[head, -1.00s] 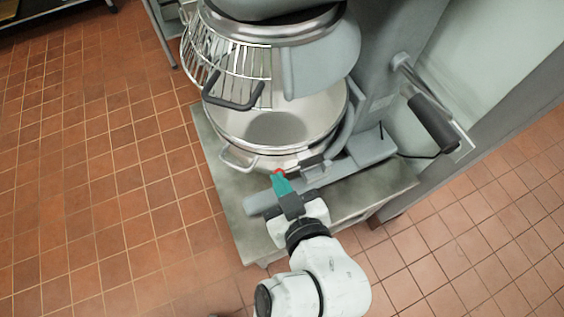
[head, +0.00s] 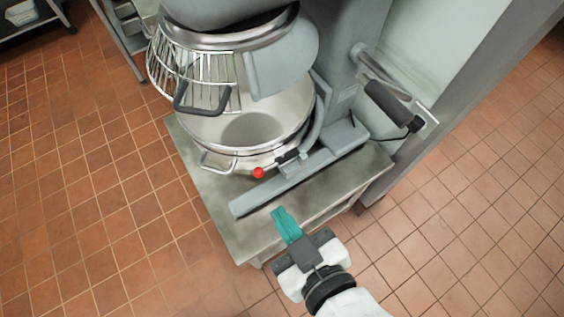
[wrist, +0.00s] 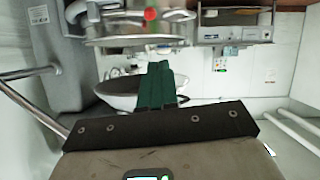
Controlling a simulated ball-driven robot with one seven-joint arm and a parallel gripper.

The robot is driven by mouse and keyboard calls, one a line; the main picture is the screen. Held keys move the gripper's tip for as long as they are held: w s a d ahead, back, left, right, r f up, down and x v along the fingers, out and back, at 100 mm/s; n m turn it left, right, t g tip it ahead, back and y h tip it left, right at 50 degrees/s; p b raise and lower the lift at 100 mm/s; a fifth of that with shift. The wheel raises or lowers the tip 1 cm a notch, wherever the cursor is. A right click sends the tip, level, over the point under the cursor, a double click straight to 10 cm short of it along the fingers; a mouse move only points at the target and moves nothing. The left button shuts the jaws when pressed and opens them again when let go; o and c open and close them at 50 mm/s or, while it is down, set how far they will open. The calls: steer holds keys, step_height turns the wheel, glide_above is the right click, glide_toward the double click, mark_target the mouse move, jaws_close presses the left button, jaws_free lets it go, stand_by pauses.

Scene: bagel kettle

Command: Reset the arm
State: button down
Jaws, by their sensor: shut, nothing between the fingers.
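My gripper (head: 281,218) has teal fingers that are shut together with nothing between them. In the wrist view the shut fingers (wrist: 156,82) point away from the camera. The large grey mixer holds a metal bowl (head: 225,165) with a handle on its front. A small red knob (head: 258,172) sits at the front of the bowl; it also shows in the wrist view (wrist: 150,14).
The metal table (head: 232,232) carries the mixer. A wire guard (head: 190,75) hangs at the mixer's left, and a dark-gripped lever (head: 388,103) sticks out at its right. Tiled floor (head: 90,200) is open at left and right. Shelving (head: 30,18) stands at the back left.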

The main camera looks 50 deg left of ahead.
stand_by(0.4)
steer(key=w+d+f+m+t+h, duration=0.1)
steer(key=w+d+f+m+h, duration=0.25)
steer(key=d+f, duration=0.4)
steer(key=w+d+f+m+t+h, duration=0.1)
steer(key=w+d+f+m+h, duration=0.3)
steer(key=d, duration=0.6)
steer(key=s+d+f+m+g+h, duration=0.1)
steer(key=s+d+f+m+h, duration=0.1)
steer(key=d, duration=0.5)
steer(key=s+d+f+m+g+h, duration=0.1)
steer(key=s+d+f+m+h, duration=0.1)
steer(key=d+m, duration=0.3)
steer(key=s+d+f+m+h, duration=0.2)
steer(key=s+d+f+m, duration=0.1)
steer(key=d, duration=0.7)
steer(key=shift+s+m+g, duration=0.4)
steer(key=shift+s+m, duration=0.05)
steer(key=shift+s, duration=0.2)
steer(key=shift+f, duration=0.1)
